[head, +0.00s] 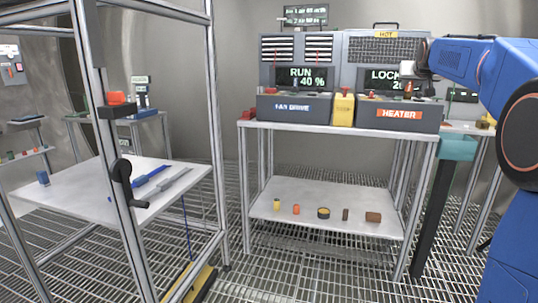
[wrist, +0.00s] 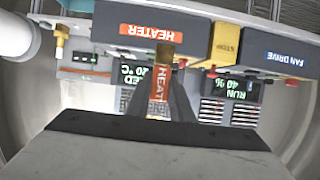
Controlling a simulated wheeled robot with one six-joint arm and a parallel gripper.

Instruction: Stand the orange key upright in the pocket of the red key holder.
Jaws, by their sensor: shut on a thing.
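The orange key (wrist: 160,88) is between my gripper's fingers (wrist: 158,98) in the wrist view, with lettering on its orange face and a brass-coloured end (wrist: 165,53) beyond the fingertips. In the head view my gripper (head: 410,78) is above the HEATER console, its fingers small and partly unclear. I cannot tell whether the key touches the console. A small red block (head: 247,114) stands at the left end of the tabletop beside the FAN DRIVE console. It may be the red key holder, but its pocket is too small to make out.
The FAN DRIVE console (head: 293,107), a yellow STOP box (head: 343,108) and the HEATER console (head: 398,115) stand on the table. Several small objects lie on its lower shelf (head: 310,190). A metal frame post (head: 100,130) with a black crank (head: 124,182) stands at left. Open grating surrounds the table.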

